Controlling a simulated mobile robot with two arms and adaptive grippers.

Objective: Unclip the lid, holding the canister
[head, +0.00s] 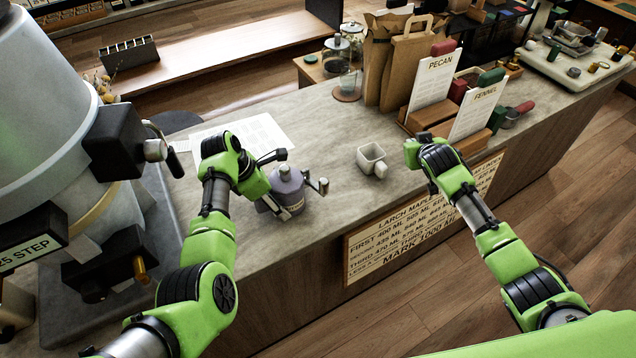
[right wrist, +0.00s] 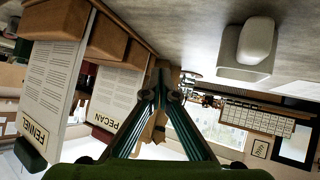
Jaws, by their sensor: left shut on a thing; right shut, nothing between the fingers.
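The canister (head: 289,194) is a squat purple-grey jar with a label on its front, standing on the counter left of centre in the head view. A metal clip (head: 319,186) sticks out at its right side. The lid is on top, partly hidden by my left gripper (head: 272,180). That gripper is shut on the canister from the left, with its dark fingers around the upper part. My right gripper (head: 411,152) is over the counter, well to the right of the canister and apart from it. In the right wrist view its fingers (right wrist: 167,88) meet at the tips, empty.
A small white cup (head: 371,159) stands between the canister and my right gripper. PECAN (head: 434,82) and FENNEL (head: 477,110) cards, paper bags (head: 405,62) and a glass jar (head: 349,75) stand behind. A paper sheet (head: 247,137) lies behind the canister. A large machine (head: 55,120) fills the left.

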